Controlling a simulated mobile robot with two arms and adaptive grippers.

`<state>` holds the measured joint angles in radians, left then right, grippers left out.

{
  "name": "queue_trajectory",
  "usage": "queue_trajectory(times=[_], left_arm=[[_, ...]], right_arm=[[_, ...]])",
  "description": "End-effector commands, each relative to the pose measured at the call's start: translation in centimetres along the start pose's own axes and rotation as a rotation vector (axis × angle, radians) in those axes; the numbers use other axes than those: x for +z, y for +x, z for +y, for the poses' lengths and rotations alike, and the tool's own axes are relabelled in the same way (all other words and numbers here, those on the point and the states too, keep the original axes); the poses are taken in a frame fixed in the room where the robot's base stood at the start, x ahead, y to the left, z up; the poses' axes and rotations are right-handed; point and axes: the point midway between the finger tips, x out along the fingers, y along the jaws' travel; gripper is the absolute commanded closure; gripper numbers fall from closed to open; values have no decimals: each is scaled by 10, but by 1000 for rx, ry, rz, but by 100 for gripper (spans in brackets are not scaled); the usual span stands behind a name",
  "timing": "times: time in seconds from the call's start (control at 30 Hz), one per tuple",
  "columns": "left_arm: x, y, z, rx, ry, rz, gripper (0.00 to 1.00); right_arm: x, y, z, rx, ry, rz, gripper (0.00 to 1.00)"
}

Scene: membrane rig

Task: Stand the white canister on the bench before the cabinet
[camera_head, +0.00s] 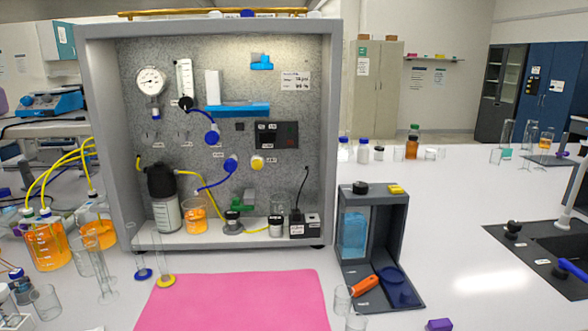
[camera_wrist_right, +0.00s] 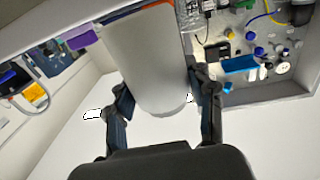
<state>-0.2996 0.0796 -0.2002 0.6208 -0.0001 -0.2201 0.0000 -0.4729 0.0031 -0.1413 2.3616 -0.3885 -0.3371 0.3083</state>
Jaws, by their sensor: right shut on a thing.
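My right gripper (camera_wrist_right: 163,105) is shut on a large white cylinder, the white canister (camera_wrist_right: 147,60), in the right wrist view. One finger lies on each side of it, and one rounded end shows between the fingers. Its other end runs out of the top of the picture. Neither gripper nor the held canister shows in the head view. The grey cabinet (camera_head: 329,150) stands open-fronted on the white bench (camera_head: 440,200); its panel also shows in the right wrist view (camera_wrist_right: 225,45), which looks upside down. My left gripper is in neither view.
A pink mat (camera_head: 235,300) lies before the cabinet and looks bare. Two clear cylinders with blue (camera_head: 143,274) and yellow (camera_head: 166,281) bases stand by its left edge. A grey caddy (camera_head: 375,290) and clear glasses (camera_head: 343,299) stand to its right. Orange-filled bottles (camera_head: 47,252) stand left.

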Motion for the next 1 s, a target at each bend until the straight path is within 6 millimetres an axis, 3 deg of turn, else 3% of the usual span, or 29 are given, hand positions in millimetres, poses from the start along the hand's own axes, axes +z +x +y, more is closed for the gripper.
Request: queue_trajectory(times=[0.2,0.4,1.0], left_arm=[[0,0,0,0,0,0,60],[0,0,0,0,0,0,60],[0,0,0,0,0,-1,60]], right_arm=[[18,-40,0,-1,5,-5,93],[25,-68,0,1,0,-1,93],[25,-73,0,1,-2,3,93]])
